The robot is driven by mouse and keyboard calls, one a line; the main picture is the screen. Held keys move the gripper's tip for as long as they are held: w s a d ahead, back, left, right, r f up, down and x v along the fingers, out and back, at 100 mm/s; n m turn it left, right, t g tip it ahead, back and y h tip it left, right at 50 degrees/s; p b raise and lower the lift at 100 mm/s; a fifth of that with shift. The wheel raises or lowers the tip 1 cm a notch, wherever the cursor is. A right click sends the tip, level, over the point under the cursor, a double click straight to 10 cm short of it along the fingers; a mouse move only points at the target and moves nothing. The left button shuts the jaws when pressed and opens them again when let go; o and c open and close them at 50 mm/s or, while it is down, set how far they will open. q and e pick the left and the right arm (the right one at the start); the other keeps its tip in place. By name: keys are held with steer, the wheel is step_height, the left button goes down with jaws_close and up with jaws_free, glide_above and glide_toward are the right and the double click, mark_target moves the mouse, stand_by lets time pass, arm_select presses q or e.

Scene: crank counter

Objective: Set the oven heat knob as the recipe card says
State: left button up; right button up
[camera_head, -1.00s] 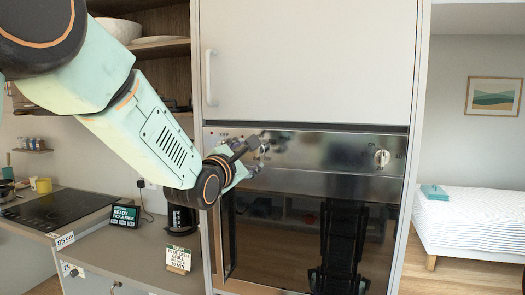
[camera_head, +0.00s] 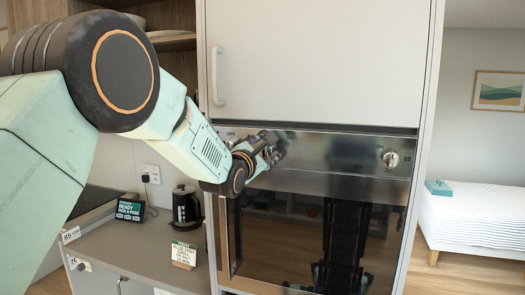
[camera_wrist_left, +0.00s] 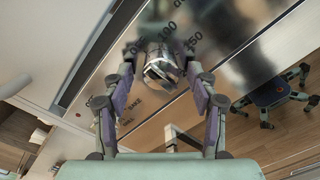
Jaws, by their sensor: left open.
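The built-in oven (camera_head: 300,235) has a steel control panel (camera_head: 335,150). My left gripper (camera_head: 272,147) is open at the panel's left part and hides the knob there in the head view. In the left wrist view a shiny metal knob (camera_wrist_left: 160,66) sits between the fingers of my left gripper (camera_wrist_left: 158,75), with gaps at its sides. Printed marks such as 100 and 150 surround it; its exact setting is hard to tell. The recipe card (camera_head: 184,254) stands on the counter; its small text is not clearly readable. My right gripper is not in view.
A second knob (camera_head: 390,160) is at the panel's right end. A tall door handle (camera_head: 216,77) is above, and the oven handle (camera_head: 224,240) stands upright at left. A kettle (camera_head: 187,207) and a small display (camera_head: 130,210) are on the counter (camera_head: 140,245).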

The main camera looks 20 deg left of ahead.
arm_select(q)
steer(key=shift+s+a, duration=0.1)
steer(key=shift+s+r, duration=0.1)
steer(key=shift+c, duration=0.5)
steer(key=shift+d, duration=0.35)
steer(key=c, duration=0.3)
steer(key=shift+a, duration=0.15)
steer(key=c, duration=0.8)
